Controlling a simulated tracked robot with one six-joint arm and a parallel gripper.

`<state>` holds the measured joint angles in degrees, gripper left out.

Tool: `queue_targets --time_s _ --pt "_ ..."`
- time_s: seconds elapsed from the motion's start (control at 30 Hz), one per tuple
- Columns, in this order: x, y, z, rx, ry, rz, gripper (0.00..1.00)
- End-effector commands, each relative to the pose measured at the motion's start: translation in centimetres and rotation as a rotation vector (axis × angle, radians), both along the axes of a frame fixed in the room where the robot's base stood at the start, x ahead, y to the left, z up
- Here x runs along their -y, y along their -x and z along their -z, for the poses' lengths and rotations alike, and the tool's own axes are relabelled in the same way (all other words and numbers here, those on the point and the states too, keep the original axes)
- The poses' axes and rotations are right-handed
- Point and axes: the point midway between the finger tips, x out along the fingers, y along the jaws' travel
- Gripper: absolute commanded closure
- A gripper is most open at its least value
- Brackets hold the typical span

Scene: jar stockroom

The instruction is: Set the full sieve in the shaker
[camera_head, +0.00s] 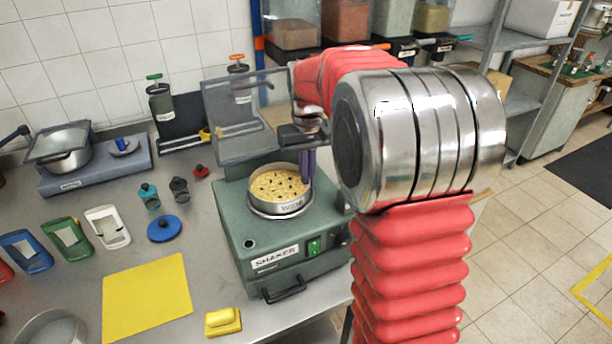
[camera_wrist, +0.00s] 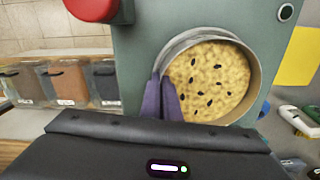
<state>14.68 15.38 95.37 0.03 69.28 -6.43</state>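The full sieve (camera_head: 281,207) is a round metal sieve filled with yellowish grain and dark bits. It sits level at the round seat on top of the green shaker (camera_head: 262,240); I cannot tell whether it rests fully down. The shaker's see-through lid (camera_head: 232,120) stands open behind it. My gripper (camera_head: 307,178) points down at the sieve's right rim, its purple fingers close together with the rim between them. The wrist view shows the fingers (camera_wrist: 167,98) at the left side of the sieve (camera_wrist: 240,112), seemingly pinching its wall.
A yellow mat (camera_head: 147,297), a yellow block (camera_head: 223,321) and a blue lid (camera_head: 164,229) lie left of the shaker. An empty sieve (camera_head: 50,328) is at the front left. Filled bins (camera_head: 345,22) stand behind.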

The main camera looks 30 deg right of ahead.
Motion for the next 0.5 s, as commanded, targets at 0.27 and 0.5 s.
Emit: queue_targets --time_s 0.27,0.5 --pt "0.02 -0.04 -0.39 0.002 0.0 0.0 1.0" --pt "0.01 -0.03 -0.88 0.002 0.0 0.0 1.0"
